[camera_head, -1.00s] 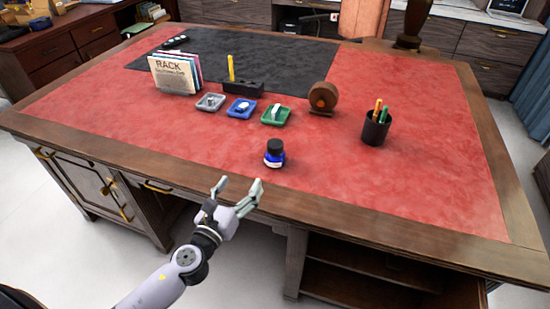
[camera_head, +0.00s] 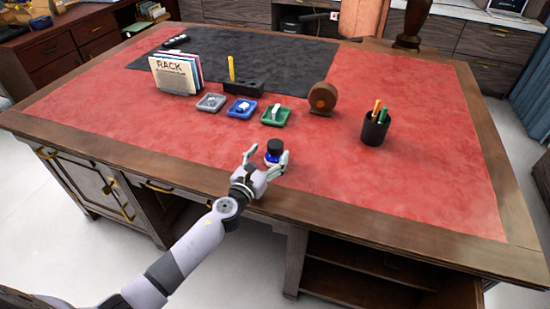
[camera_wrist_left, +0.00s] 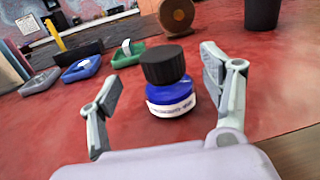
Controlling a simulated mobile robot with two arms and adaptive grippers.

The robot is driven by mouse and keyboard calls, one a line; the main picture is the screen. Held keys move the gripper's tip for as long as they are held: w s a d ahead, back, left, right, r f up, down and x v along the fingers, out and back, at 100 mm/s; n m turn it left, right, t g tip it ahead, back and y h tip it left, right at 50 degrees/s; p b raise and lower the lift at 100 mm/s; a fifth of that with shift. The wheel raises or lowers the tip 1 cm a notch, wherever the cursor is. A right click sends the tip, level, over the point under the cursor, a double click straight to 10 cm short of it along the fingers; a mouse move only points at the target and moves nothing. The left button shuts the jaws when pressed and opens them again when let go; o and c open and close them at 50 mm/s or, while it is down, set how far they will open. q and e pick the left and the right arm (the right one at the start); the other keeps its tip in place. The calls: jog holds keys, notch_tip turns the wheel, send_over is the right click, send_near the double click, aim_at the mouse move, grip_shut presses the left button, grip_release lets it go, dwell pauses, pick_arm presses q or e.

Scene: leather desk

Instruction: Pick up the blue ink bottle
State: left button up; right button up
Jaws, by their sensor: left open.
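The blue ink bottle (camera_head: 274,150) stands upright on the red leather desk top near its front edge. It has a black cap and a white label, seen clearly in the left wrist view (camera_wrist_left: 170,95). My left gripper (camera_head: 267,156) is open, with one finger on each side of the bottle in the head view. In the left wrist view the open fingers (camera_wrist_left: 160,88) flank the bottle, with a visible gap on both sides. The gripper partly hides the bottle's lower part in the head view. My right gripper is not in view.
Behind the bottle are a green tray (camera_head: 276,117), a blue tray (camera_head: 242,108) and a grey tray (camera_head: 211,103). A round brown object (camera_head: 323,98) stands behind to the right. A black pen cup (camera_head: 375,130) stands further right.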

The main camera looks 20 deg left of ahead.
aim_at(272, 153)
pick_arm(q)
jog(key=w, duration=0.2)
jog(key=w+d, duration=0.1)
jog(key=w, duration=0.1)
jog(key=shift+f, duration=0.15)
jog(key=shift+c, duration=0.3)
jog(key=c, duration=1.5)
